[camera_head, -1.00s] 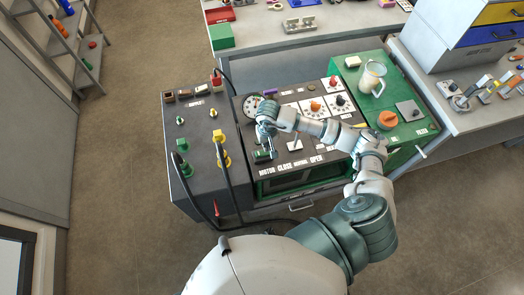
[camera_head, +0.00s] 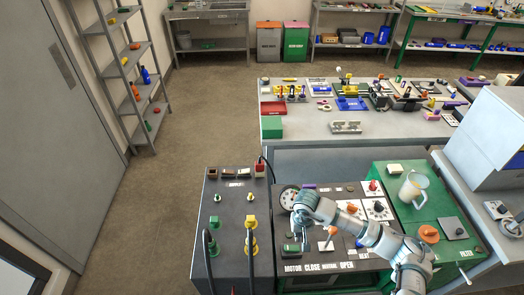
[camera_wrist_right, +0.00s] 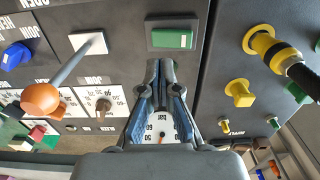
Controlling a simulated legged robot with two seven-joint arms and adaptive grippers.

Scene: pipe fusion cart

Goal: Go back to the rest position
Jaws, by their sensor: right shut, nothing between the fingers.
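My right gripper (camera_head: 298,238) hangs over the dark control panel (camera_head: 322,283) of the cart. In the right wrist view its fingers (camera_wrist_right: 160,72) are closed together with nothing between them. Its tips point toward a green rocker switch (camera_wrist_right: 172,39), which also shows in the head view (camera_head: 291,248). A round bar gauge (camera_wrist_right: 161,127) is partly hidden behind the fingers. A lever with an orange knob (camera_wrist_right: 40,98) stands beside the gripper, on a white plate (camera_wrist_right: 88,43). I cannot tell how far the tips are above the panel. My left gripper is not in view.
A dark unit with yellow connectors (camera_head: 250,222) and black cables stands left of the panel. A green top (camera_head: 400,168) with a clear jug (camera_head: 414,187) lies right. A workbench (camera_head: 380,130) with parts stands behind. Open floor (camera_head: 200,110) lies to the left.

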